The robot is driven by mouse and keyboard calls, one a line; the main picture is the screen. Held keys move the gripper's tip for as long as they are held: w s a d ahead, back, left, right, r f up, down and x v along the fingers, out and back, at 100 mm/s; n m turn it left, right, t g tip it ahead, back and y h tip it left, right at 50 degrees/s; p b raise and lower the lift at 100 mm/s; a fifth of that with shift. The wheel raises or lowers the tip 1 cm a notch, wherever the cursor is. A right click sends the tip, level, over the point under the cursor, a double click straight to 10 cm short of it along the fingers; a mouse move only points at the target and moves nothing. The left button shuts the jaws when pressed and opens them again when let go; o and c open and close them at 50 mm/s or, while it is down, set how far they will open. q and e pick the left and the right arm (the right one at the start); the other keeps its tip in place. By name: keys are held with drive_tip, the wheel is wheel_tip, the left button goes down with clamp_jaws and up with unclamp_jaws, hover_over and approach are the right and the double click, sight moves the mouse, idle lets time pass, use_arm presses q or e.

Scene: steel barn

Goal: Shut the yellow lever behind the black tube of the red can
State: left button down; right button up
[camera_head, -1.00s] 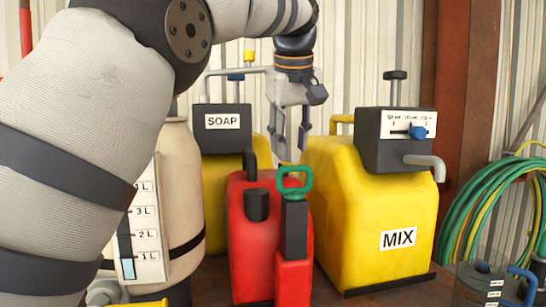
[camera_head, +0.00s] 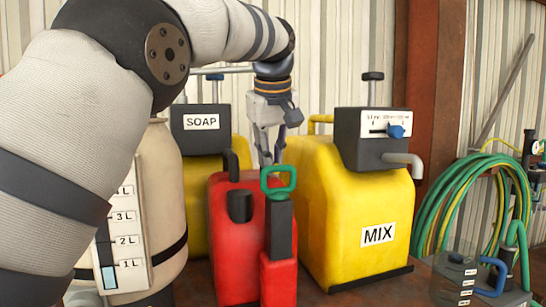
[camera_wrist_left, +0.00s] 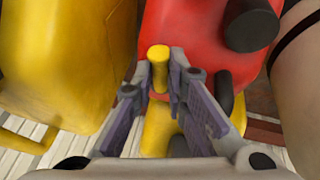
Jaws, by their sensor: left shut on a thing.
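The red can (camera_head: 225,265) stands in the middle of the head view, and its top shows in the left wrist view (camera_wrist_left: 195,35). Its black tube (camera_head: 240,207) rises from the top at the front; it is also in the wrist view (camera_wrist_left: 250,25). The yellow lever (camera_wrist_left: 158,54) is a short yellow rod in the wrist view; in the head view it is hidden behind the can. My left gripper (camera_wrist_left: 160,72) points down behind the red can, its fingers closed on the lever. It also shows in the head view (camera_head: 268,158). My right gripper is out of view.
The yellow MIX can (camera_head: 345,200) stands close on the right, with the SOAP can (camera_head: 201,165) behind. A cream tank (camera_head: 165,185) is close on the left. A green ring handle (camera_head: 278,181) rises at the red can's front. A green hose (camera_head: 440,215) hangs at right.

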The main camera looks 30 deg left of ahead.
use_arm(q)
drive_tip(key=shift+s+a+m+h, duration=0.15)
drive_tip(key=shift+m+h, duration=0.05)
drive_tip(key=shift+m, duration=0.3)
drive_tip(key=shift+s+a+m+h, duration=0.1)
drive_tip(key=shift+s+m+h, duration=0.1)
drive_tip(key=shift+m, duration=0.3)
drive_tip(key=shift+w, duration=0.1)
drive_tip(key=c, duration=1.6)
unclamp_jaws()
drive_tip(key=v, duration=1.2)
drive_tip(key=shift+s, duration=0.25)
drive_tip(key=shift+f, duration=0.1)
